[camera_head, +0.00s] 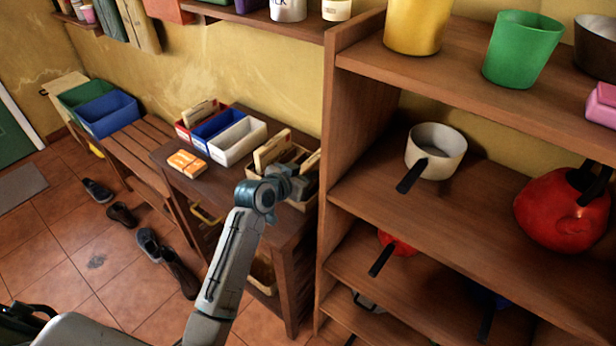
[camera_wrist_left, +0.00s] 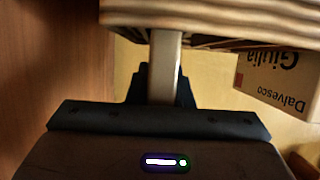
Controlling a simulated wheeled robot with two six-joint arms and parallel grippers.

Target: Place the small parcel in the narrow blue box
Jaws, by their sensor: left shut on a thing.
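The narrow blue box (camera_head: 216,127) stands on the dark wooden table between a red box and a white box. My left gripper (camera_head: 296,182) is low at the wicker basket (camera_head: 305,201) on the table's right part. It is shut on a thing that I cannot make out. In the left wrist view one pale finger (camera_wrist_left: 165,65) runs up behind a ribbed woven band (camera_wrist_left: 205,18), which hides the fingertips. A cardboard parcel (camera_wrist_left: 280,85) marked "Giulia Dalvesco" shows beside it, upside down. I cannot tell which parcel is the small one. My right gripper is not in view.
Cardboard pieces (camera_head: 272,150) stand in the basket. The red box (camera_head: 183,132) and white box (camera_head: 238,141) flank the blue one. Orange packs (camera_head: 187,163) lie in front. A tall shelf (camera_head: 345,150) rises close on the right. A bench (camera_head: 145,145) holds larger blue and green bins.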

